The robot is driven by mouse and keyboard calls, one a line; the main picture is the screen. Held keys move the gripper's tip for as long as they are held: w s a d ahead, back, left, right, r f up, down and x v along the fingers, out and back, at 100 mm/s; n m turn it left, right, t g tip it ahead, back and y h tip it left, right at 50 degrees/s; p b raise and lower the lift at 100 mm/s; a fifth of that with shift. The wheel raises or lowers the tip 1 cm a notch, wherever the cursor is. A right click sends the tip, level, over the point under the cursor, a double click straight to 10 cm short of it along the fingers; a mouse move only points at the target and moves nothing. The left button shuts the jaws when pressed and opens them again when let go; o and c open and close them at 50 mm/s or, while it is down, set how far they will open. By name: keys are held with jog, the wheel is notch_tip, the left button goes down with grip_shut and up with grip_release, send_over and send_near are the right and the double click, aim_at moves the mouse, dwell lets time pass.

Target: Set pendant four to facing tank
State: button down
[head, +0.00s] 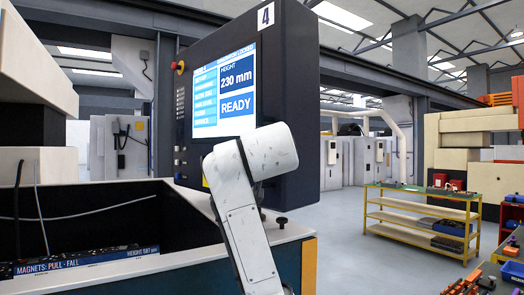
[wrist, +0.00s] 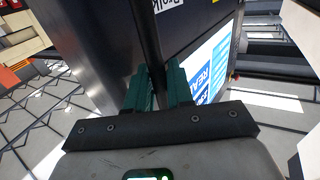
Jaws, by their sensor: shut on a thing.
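Pendant four (head: 302,100) is a dark box-shaped control panel marked "4", hanging at the centre of the head view. Its lit screen (head: 222,92) reads "HEIGHT 230 mm" and "READY" and faces toward the camera and somewhat left. The tank (head: 95,200), open-topped with dark inner walls, is at the lower left. In the wrist view my gripper (wrist: 157,88) has green fingers shut around a dark upright edge or bar at the pendant (wrist: 108,50). Part of the screen (wrist: 207,72) shows to the right. In the head view my arm hides the gripper and the screen's lower right corner.
The floor (head: 345,255) between the pendant and the cart is clear.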

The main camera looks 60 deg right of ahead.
jog(key=c, duration=1.2)
grip_release()
jog(key=b+v, duration=0.3)
jog(key=v, duration=0.7)
jog(key=shift+s+a, duration=0.2)
jog(key=shift+a, duration=0.1)
